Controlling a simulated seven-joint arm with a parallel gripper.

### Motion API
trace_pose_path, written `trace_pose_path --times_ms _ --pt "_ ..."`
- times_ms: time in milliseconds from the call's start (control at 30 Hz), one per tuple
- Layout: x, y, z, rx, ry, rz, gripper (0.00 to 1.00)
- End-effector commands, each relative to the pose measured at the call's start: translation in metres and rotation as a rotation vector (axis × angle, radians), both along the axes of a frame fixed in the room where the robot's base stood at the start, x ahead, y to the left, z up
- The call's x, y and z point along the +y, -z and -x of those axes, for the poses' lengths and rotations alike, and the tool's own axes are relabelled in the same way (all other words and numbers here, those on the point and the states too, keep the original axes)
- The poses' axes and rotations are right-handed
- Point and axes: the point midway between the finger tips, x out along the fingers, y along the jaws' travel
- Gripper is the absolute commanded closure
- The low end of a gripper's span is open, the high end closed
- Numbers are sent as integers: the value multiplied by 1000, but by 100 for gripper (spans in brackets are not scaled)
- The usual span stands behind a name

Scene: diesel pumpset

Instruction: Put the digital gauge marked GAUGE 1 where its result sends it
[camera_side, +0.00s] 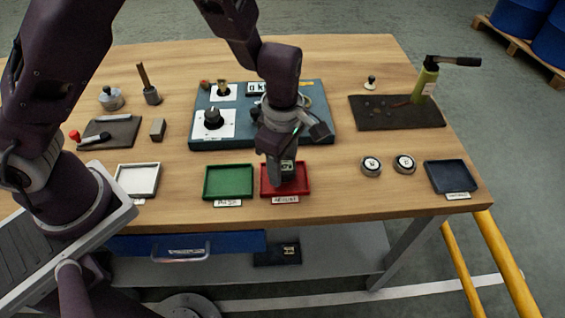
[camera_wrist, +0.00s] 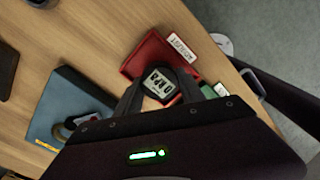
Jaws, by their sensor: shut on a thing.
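My gripper (camera_side: 284,172) is low over the red tray (camera_side: 304,190) at the front middle of the table, pointing down. It is shut on the gauge (camera_wrist: 158,82), a dark body with a pale lettered face. In the wrist view the gauge sits between my fingertips (camera_wrist: 162,94), over the red tray (camera_wrist: 148,51). In the side view part of the gauge (camera_side: 288,166) shows between the fingers. I cannot tell whether it touches the tray floor. The marking on the gauge is too small to read surely.
The green tray (camera_side: 228,182) stands just left of the red one, and a white tray (camera_side: 138,179) farther left. Two round dials (camera_side: 371,166) and a dark tray (camera_side: 450,175) are at the right. The blue test board (camera_side: 200,141) lies behind, with cables near my gripper.

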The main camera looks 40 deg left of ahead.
Motion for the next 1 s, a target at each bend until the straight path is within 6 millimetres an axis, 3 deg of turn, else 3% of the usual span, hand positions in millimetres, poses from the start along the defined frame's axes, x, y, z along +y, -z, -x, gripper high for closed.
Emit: trace_pose_path --times_ms 433,467,567,767,1000 --pt "0 7 0 0 0 0 100" --pt "0 6 0 0 0 0 48" --pt "0 6 0 -1 -1 0 29" --pt "0 4 -1 -4 -2 -1 29" --pt "0 -17 -1 -4 0 0 29"
